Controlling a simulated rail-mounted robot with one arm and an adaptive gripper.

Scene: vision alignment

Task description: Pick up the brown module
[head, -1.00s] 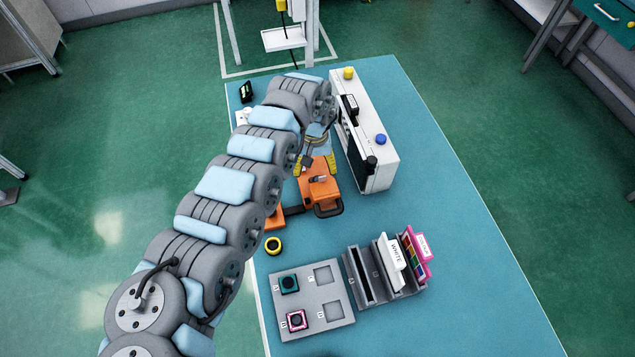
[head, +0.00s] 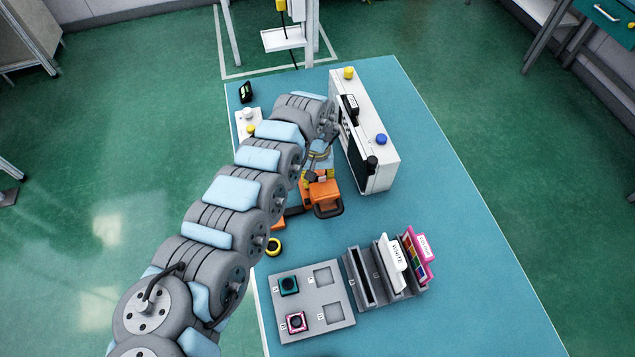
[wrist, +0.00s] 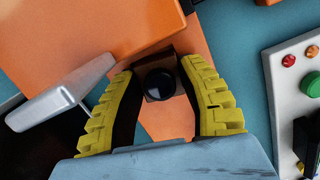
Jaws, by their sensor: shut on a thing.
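The brown module (wrist: 160,84), a small square block with a round black lens, sits between the yellow fingers in the wrist view. My gripper (wrist: 160,76) is shut on it, a finger on each side. In the head view my gripper (head: 318,175) is over the orange fixture (head: 322,192), beside the white control box. The module cannot be made out clearly in the head view. The orange fixture also fills the upper left of the wrist view (wrist: 80,35), under the fingers.
The white control box (head: 385,165) stands close to the right. A grey tray (head: 328,308) holds a green and a pink module at the front, with a card rack (head: 368,288) beside it. The table's right side is clear.

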